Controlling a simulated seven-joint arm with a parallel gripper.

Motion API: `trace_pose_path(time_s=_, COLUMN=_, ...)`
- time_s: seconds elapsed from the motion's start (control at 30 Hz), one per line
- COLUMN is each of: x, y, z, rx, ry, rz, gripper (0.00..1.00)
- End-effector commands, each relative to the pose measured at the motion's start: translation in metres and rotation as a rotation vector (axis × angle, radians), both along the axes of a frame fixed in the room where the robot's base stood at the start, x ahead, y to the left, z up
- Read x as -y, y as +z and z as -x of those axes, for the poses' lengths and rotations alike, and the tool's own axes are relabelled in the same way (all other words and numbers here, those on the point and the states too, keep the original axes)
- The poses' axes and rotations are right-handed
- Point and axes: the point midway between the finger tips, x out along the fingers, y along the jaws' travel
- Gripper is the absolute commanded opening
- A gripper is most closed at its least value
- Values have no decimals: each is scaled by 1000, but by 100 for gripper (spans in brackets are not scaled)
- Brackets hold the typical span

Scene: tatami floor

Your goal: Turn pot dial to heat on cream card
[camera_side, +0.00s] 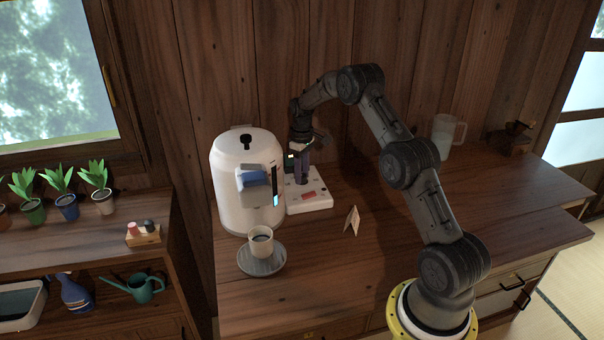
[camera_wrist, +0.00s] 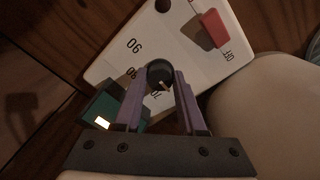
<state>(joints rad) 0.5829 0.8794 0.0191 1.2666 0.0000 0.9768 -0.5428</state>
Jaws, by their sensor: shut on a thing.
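The pot (camera_side: 238,150) is a tall white dispenser with a black knob on its lid, standing on the counter. Beside it lies a white control panel (camera_side: 322,204) with a red switch; the panel (camera_wrist: 118,58) also shows in the wrist view with printed numbers and "off". The round black dial (camera_wrist: 160,73) has a pale pointer mark toward the lower right of that view. My gripper (camera_side: 302,182) points down at the panel, its purple fingers (camera_wrist: 161,80) shut on the dial. The small cream card (camera_side: 352,219) stands folded on the counter; its writing is unreadable.
A cup (camera_side: 261,242) sits on a grey saucer (camera_side: 272,263) in front of the pot. A dark green box with a lit display (camera_wrist: 108,112) is close to my fingers. The counter right of the card is clear.

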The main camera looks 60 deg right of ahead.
Motion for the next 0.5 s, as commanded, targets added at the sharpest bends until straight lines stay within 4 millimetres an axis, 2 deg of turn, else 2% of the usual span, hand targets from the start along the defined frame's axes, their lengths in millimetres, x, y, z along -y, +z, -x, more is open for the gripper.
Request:
trace_pose_path(time_s=0.27, x=0, y=1, z=0, rx=1, ry=-168, rz=0, gripper=0)
trace_pose_path(time_s=0.5, x=0, y=1, z=0, rx=1, ry=-391, rz=0, gripper=0)
